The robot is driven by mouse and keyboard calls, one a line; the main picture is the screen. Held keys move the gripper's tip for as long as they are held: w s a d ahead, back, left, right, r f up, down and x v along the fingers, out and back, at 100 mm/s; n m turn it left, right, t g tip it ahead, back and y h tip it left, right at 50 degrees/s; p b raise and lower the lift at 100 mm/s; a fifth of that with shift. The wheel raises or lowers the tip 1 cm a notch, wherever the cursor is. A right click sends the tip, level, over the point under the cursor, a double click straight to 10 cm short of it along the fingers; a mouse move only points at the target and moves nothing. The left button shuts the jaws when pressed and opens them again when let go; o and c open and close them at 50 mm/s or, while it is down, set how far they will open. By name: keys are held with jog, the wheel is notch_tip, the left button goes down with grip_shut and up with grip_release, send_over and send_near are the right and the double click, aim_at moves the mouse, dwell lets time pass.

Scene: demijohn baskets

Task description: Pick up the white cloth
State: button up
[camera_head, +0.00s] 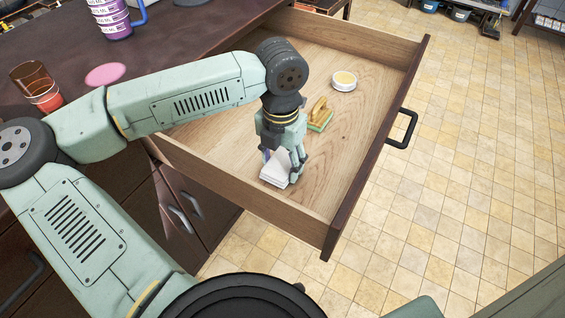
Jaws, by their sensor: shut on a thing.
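The white cloth (274,172) is a small folded white piece near the front left inside the open wooden drawer (330,185). My gripper (286,168) reaches straight down into the drawer and is shut on the cloth. Part of the cloth rises between the fingers. The fingers hide some of it, and I cannot tell whether its underside touches the drawer floor.
A green and yellow sponge-like item (320,116) and a round white container (343,81) lie farther back in the drawer. The drawer walls stand around my gripper.

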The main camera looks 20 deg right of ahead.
aim_at(280, 163)
jog(key=c, duration=0.5)
jog(key=shift+r, duration=0.1)
notch_tip(280, 163, up, 10)
jog(key=b, duration=0.1)
jog(key=shift+w, duration=0.1)
dwell(0.3)
